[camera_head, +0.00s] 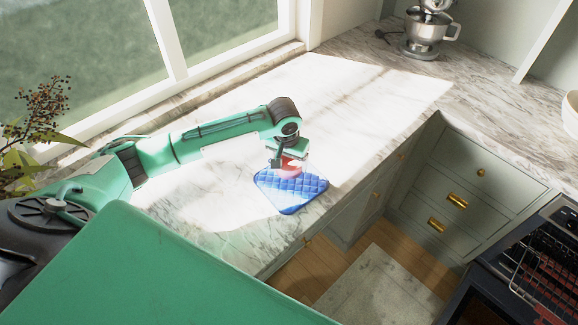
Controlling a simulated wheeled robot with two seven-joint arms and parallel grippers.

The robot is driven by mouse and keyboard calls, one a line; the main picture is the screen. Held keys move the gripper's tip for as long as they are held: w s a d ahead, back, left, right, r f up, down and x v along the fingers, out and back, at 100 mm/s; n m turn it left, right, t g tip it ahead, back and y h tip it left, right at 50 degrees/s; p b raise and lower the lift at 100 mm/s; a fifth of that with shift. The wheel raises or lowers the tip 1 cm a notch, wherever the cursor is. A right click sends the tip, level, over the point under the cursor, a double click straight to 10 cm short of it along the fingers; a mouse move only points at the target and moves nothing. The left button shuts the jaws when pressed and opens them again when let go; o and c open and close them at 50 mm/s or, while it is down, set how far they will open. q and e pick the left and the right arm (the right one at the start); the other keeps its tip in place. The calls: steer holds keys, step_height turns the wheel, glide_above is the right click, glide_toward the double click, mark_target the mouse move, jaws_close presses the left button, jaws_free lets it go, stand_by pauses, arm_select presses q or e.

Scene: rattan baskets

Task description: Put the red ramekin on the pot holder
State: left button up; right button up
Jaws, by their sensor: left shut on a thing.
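The blue quilted pot holder (294,196) lies flat on the counter near its front edge. My left gripper (287,163) comes in from the left above the pot holder's back part. It is shut on the red ramekin (291,170), which shows only in part below and between the fingers. The ramekin is over the pot holder's area; I cannot tell whether it touches the cloth. My right gripper is not in view.
The marble counter (235,213) is clear around the pot holder, with bright sunlight on it. A stand mixer (424,38) stands far back right. A plant (38,125) is at the left. Drawers (470,185) and an oven (520,270) are at the right.

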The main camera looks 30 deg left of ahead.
mark_target(289, 168)
arm_select(q)
step_height(289, 168, down, 4)
steer(key=shift+r+p, duration=0.2)
steer(key=shift+p, duration=0.35)
steer(key=shift+f, duration=0.45)
steer(key=o, duration=1.1)
steer(key=shift+f, duration=0.1)
steer(key=r+b, duration=0.1)
steer(key=r, duration=0.2)
steer(key=s+r, duration=0.1)
steer(key=r, duration=0.3)
steer(key=r+b, duration=0.1)
steer(key=r, duration=0.2)
steer(key=shift+s+r+b, duration=0.25)
steer(key=shift+b, duration=0.1)
steer(key=shift+s+r, duration=0.15)
steer(key=shift+r, duration=0.65)
